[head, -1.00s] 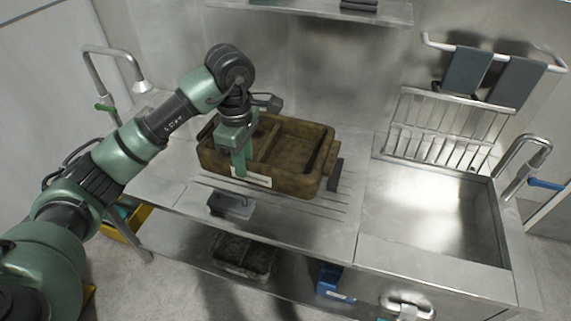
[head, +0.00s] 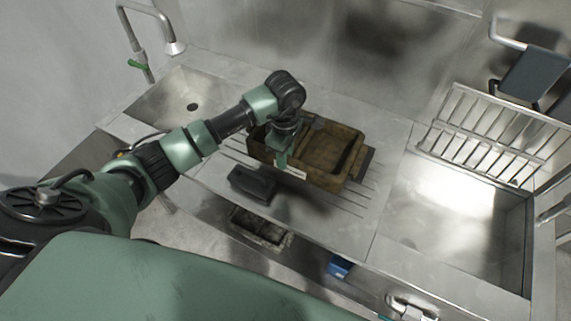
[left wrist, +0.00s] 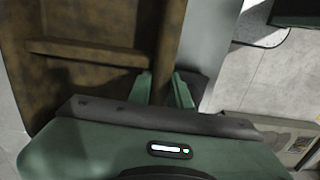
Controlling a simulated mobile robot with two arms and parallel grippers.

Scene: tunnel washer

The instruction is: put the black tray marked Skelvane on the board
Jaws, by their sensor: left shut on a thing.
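A brown, grimy open tray (head: 330,152) with inner dividers is over the grooved draining board (head: 345,205). Whether it touches the board or hangs just above it, I cannot tell. A pale label (head: 291,173) is on its front wall, too small to read. My left gripper (head: 281,160) is shut on that front wall, near the label. In the left wrist view the fingers (left wrist: 168,90) straddle the brown tray wall (left wrist: 168,50). A dark, dirty tray (head: 262,228) lies on the shelf below. My right gripper is not in view.
A dark block (head: 252,183) lies on the board in front of the brown tray; another dark piece (head: 368,160) is at its right. A sink (head: 185,105) is at the left, a larger sink (head: 455,225) and wire rack (head: 490,130) at the right. A blue item (head: 340,267) is below.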

